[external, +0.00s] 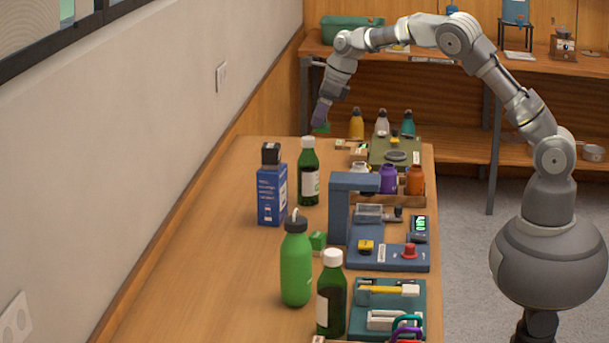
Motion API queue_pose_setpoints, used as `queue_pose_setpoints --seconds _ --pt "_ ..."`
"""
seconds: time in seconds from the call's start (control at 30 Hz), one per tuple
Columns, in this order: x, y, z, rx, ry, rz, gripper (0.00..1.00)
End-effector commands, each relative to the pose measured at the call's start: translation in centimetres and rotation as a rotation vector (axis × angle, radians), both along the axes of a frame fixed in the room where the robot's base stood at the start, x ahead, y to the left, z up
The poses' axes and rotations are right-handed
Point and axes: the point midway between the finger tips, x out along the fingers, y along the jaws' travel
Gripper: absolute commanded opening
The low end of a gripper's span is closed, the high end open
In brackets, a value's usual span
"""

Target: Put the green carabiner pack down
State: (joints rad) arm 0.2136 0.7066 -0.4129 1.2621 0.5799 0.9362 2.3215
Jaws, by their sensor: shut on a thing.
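My gripper (320,119) is at the far end of the wooden table, pointing down. It is shut on a small green thing, the green carabiner pack (321,128). The pack shows just below the fingers, and most of its detail is too small to make out. It appears to be above the table's far left part, behind a dark green bottle with a white cap (308,180). I cannot tell its exact height above the table.
Nearby stand a blue box with a dark top (271,195), a green mat (392,151) and several small colored bottles. A blue stand (340,212), green flask (296,265), second dark green bottle (331,300) and small green block (318,240) are nearer. The table's left side is clear.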

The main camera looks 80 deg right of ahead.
Motion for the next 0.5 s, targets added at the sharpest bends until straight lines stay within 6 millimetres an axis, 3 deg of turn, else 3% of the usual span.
queue_pose_setpoints --seconds 0.3,0.5 --pt "0.1 -9.5 -0.2 -0.002 0.000 -0.028 0.23" --pt "-0.8 -14.0 -0.3 0.000 0.000 -0.040 0.23"
